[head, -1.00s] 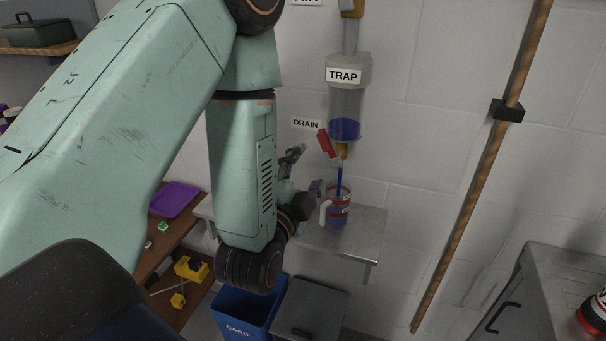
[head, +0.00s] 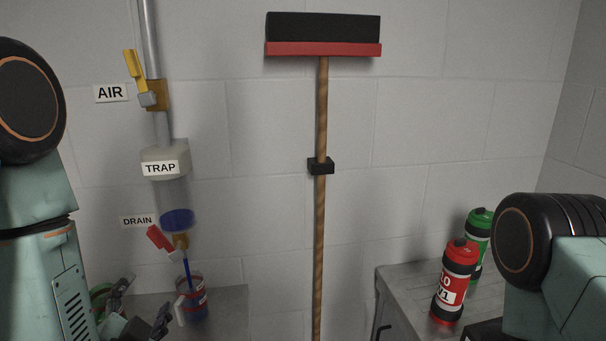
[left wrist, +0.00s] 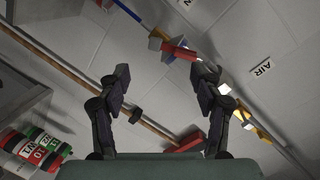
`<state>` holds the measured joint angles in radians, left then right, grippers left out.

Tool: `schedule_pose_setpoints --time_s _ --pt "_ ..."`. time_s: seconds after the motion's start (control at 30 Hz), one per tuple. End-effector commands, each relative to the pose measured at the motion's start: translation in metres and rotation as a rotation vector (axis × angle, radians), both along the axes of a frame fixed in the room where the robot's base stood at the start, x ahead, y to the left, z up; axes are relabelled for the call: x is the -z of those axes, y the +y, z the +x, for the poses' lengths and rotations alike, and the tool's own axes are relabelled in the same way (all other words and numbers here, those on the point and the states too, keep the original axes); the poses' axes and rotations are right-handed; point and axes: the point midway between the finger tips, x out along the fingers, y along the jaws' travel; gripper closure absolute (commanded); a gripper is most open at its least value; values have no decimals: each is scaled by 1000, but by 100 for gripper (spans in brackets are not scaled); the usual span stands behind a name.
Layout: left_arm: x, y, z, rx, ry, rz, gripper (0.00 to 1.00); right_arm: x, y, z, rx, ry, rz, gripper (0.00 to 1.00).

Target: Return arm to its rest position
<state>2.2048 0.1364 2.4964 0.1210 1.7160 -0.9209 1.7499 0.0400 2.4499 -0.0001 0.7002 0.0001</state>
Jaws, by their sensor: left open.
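My left arm comes in along the left edge of the head view. Its gripper (head: 142,303) is open and empty, left of a mug (head: 196,300) with red bands and a white handle. In the left wrist view the two fingers (left wrist: 163,75) stand wide apart with nothing between them. The drain valve's red lever (head: 159,238) is tilted, and a blue stream runs from the valve into the mug. The clear trap (head: 160,192) above holds blue liquid at its bottom. Part of my right arm shows at the right edge; its gripper is out of view.
The yellow air lever (head: 132,64) stands higher on the pipe. The mug stands on a metal shelf (head: 232,305). A squeegee with a wooden pole (head: 321,230) hangs on the wall. A red canister (head: 456,280) and a green canister (head: 481,228) stand on a cabinet at right.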

Motion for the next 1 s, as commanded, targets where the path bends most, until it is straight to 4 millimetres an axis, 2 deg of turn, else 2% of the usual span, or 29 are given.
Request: schedule_pose_setpoints --time_s 0.13,0.27,0.4,0.6,0.8,1.0 --pt "53 -10 -10 -25 163 -257 35 6 0 0 0 0 0 60" --pt "117 -20 -32 -81 334 -450 35 23 0 0 0 0 0 60" --pt "182 -30 -63 -162 505 -601 35 44 0 0 0 0 0 60" --pt "266 -42 -118 -305 735 -749 35 76 0 0 0 0 0 60" --pt "335 -49 -175 -442 929 -818 35 109 0 0 0 0 0 60" --pt "389 -54 -224 -527 1079 -821 35 141 0 0 0 0 0 60"
